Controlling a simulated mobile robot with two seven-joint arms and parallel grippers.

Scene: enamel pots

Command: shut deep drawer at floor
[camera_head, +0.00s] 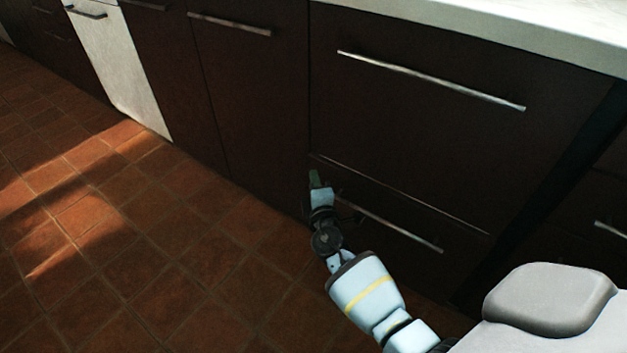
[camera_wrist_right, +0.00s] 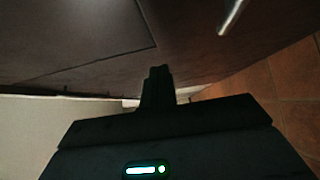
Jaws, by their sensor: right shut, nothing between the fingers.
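The deep drawer at the floor (camera_head: 420,215) is the dark brown lower front under the long counter, with a slim metal bar handle (camera_head: 390,222). A thin pale line runs along its top edge; I cannot tell whether a small gap remains there. My right gripper (camera_head: 314,178) is shut and empty, at the left end of this drawer front, left of its handle. In the right wrist view the shut fingers (camera_wrist_right: 157,88) point at a dark front, close to it; contact cannot be told. A bar handle (camera_wrist_right: 232,16) shows at the top there. My left gripper is out of view.
A wider drawer front with a long handle (camera_head: 430,80) is above, under the pale countertop (camera_head: 500,25). Dark cabinet doors (camera_head: 255,90) and a white panel (camera_head: 120,65) continue to the left. The terracotta tile floor (camera_head: 130,250) is clear at left.

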